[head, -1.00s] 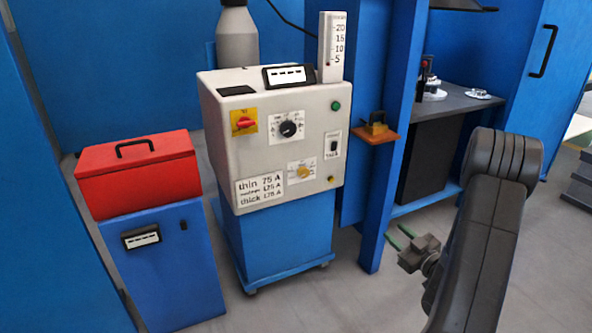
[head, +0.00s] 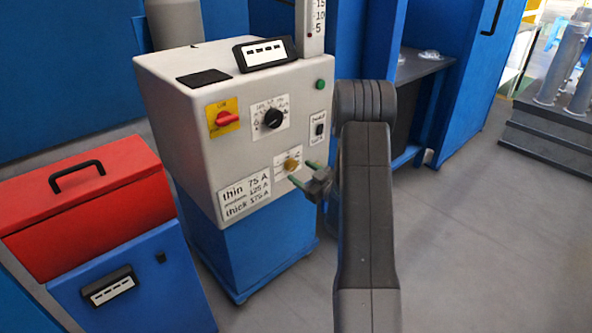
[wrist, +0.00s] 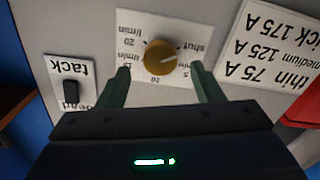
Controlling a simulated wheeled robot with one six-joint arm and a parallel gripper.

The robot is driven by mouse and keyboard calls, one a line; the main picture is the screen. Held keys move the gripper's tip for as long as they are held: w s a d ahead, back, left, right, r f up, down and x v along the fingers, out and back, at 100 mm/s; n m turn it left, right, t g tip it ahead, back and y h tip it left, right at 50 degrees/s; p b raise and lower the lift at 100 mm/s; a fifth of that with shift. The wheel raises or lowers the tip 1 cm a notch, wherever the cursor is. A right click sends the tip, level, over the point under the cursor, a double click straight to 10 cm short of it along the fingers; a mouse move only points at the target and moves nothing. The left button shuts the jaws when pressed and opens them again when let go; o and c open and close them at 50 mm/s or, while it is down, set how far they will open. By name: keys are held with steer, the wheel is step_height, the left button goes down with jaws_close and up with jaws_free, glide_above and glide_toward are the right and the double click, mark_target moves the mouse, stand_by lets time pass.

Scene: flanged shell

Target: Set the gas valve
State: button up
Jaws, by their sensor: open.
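The gas valve is a round brass knob (head: 291,165) on a white dial plate, low on the front of the grey welding machine. In the wrist view the knob (wrist: 160,60) appears upside down, with "shut" and numbers such as 10 and 20 around it. A dark mark on it seems to point towards "shut". My gripper (head: 303,173) is open, its green fingers reaching towards the knob from the right. In the wrist view my gripper (wrist: 160,72) has one finger either side of the knob, with gaps. I cannot tell how far the tips stand from the panel.
The panel also carries a red switch (head: 227,118), a black dial (head: 273,118), a tack switch (wrist: 72,91) and a thickness label (head: 245,198). A red toolbox (head: 85,205) sits on a blue cabinet at the left. Grey floor (head: 450,240) is clear at the right.

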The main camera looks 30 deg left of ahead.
mark_target(293, 167)
steer(key=shift+x, duration=1.6)
steer(key=c, duration=1)
steer(key=shift+o, duration=0.2)
